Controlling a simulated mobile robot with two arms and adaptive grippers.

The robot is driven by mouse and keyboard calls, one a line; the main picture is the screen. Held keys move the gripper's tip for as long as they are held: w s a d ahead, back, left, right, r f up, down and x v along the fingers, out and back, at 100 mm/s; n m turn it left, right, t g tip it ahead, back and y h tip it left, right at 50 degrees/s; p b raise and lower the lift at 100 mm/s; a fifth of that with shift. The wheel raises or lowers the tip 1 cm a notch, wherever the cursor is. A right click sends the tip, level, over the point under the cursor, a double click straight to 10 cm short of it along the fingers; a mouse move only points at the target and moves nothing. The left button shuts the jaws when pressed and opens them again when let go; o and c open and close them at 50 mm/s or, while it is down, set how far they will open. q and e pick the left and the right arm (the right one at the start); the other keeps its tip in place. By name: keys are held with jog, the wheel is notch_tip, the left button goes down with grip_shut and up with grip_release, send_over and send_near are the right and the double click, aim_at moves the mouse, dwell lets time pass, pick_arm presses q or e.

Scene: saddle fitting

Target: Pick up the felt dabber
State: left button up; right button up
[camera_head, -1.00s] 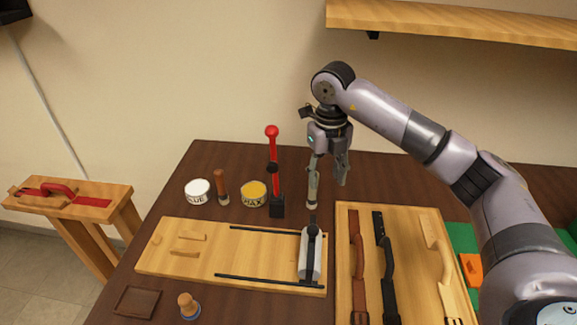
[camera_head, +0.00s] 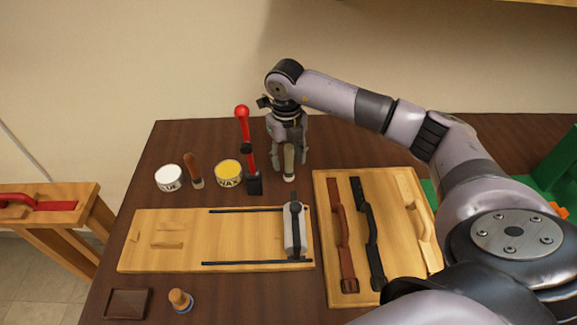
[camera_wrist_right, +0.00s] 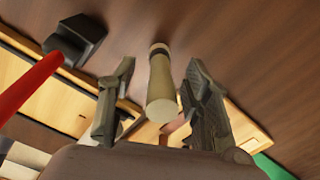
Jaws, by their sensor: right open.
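The felt dabber (camera_head: 289,163), a pale upright cylinder with a dark band, stands on the dark table right of the red-handled lever. In the right wrist view the dabber (camera_wrist_right: 161,88) rises between the two fingers, its round pale end toward the camera. My right gripper (camera_head: 288,158) points down around it, with one finger on each side. In the wrist view the gripper (camera_wrist_right: 160,90) is open, and gaps show between the dabber and both fingers. My left gripper is not in view.
The red-handled lever (camera_head: 249,150) stands close left of my gripper. Left of it are a wax tin (camera_head: 228,172), a brown-handled tool (camera_head: 193,168) and a glue tin (camera_head: 169,179). A wooden board (camera_head: 180,258) and a strap tray (camera_head: 327,210) lie in front.

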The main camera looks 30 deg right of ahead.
aim_at(289, 166)
jog(key=shift+s+f+p, duration=0.1)
jog(key=shift+f+p, duration=0.35)
jog(key=shift+f, duration=1.45)
jog(key=shift+c, duration=0.5)
grip_shut()
